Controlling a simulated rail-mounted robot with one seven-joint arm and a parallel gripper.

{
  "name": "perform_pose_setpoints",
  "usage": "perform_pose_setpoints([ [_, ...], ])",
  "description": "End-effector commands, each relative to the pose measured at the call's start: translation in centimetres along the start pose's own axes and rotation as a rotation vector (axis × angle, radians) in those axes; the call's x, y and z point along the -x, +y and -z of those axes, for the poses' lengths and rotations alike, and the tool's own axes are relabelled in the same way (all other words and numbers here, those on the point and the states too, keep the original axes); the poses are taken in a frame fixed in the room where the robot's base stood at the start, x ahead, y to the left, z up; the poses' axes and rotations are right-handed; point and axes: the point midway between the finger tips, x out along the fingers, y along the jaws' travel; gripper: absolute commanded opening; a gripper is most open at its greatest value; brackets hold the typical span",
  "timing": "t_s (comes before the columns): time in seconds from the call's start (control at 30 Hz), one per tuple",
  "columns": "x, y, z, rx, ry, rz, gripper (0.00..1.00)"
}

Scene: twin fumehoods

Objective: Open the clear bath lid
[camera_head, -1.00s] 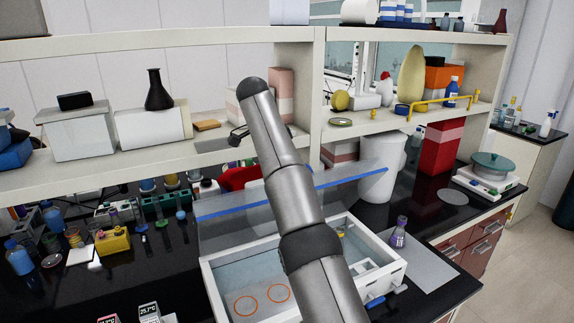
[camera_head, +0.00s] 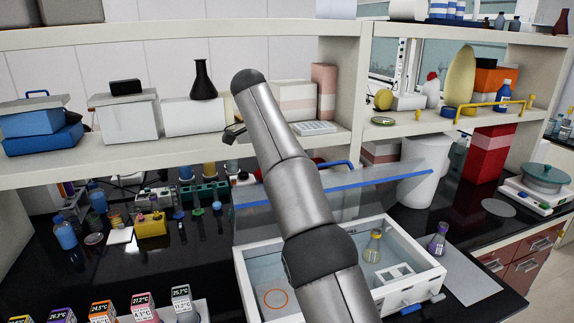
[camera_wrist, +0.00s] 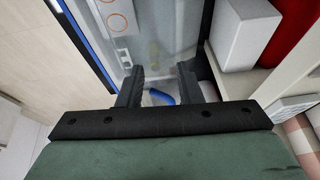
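The white bath (camera_head: 415,287) stands on the black bench in the head view, its inside visible from above. Its clear lid (camera_head: 375,202) with a blue edge strip stands raised at the bath's back side, tilted up. A blue handle (camera_head: 337,163) shows at the lid's upper edge, partly behind my arm. In the wrist view my gripper (camera_wrist: 160,72) has its two dark fingers apart. A curved blue handle (camera_wrist: 160,97) shows in the gap between them; I cannot tell whether they touch it. My arm hides my gripper in the head view.
A shelf (camera_head: 190,160) with boxes and a dark flask runs behind the bath. A white bin (camera_head: 423,170) stands close behind the lid's right end. A yellow flask (camera_head: 373,246) is in the bath, and a purple flask (camera_head: 438,240) stands right of it. Small bottles and racks stand on the left.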

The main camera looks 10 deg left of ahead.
Motion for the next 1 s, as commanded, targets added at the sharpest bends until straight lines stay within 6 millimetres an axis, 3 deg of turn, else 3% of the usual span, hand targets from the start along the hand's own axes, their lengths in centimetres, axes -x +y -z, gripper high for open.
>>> perform_pose_setpoints([
  [0.27, 0.0, 0.0, 0.0, 0.001, 0.000, 0.000, 0.32],
  [0.37, -0.1, 0.0, 0.2, 0.001, -0.006, 0.005, 0.05],
  [0.43, -0.4, 0.1, 0.8, 0.003, -0.027, 0.024, 0.00],
  [0.77, -2.1, 1.9, 7.0, 0.021, -0.270, 0.339, 0.00],
  [1.0, -1.7, 5.8, 10.9, -0.055, -0.375, 0.677, 0.00],
])
